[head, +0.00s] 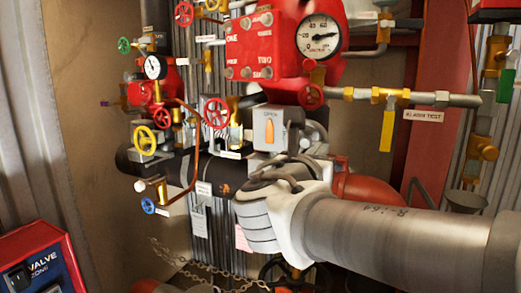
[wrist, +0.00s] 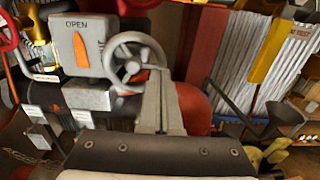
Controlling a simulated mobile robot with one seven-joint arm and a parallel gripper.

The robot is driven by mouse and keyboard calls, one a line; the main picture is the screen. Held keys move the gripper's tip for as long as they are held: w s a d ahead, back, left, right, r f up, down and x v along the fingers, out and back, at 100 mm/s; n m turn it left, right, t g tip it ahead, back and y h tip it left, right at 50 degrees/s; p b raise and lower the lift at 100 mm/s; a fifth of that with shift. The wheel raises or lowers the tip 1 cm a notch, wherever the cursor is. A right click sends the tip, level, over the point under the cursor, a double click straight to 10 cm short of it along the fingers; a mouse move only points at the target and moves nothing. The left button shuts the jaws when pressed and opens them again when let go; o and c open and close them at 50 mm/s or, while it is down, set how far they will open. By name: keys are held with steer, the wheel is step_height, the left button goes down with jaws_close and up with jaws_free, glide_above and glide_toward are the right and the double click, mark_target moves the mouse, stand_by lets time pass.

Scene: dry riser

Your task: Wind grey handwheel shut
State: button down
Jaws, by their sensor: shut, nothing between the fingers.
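The grey handwheel (wrist: 118,50) is a spoked wheel on the right side of a grey box in the wrist view. In the head view it is partly hidden behind my arm, at the box's right side (head: 315,132). My gripper (wrist: 159,78) is shut and empty. Its two fingers are together, with their tips over the wheel's lower right rim in the wrist view; I cannot tell whether they touch it. The grey indicator box (head: 268,128) is marked OPEN and has an orange pointer standing nearly upright; it also shows in the wrist view (wrist: 80,40).
A black pipe (head: 170,168) runs left from the valve, and a red pipe (head: 365,190) lies behind my arm. Red handwheel (head: 216,113), yellow handwheel (head: 145,140) and blue handwheel (head: 148,206) crowd the left. A yellow lever (head: 387,130) hangs at the right. A chain (head: 200,275) hangs below.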

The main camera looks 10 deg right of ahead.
steer(key=shift+w+d, duration=0.4)
steer(key=shift+w, duration=0.15)
steer(key=shift+r, duration=0.15)
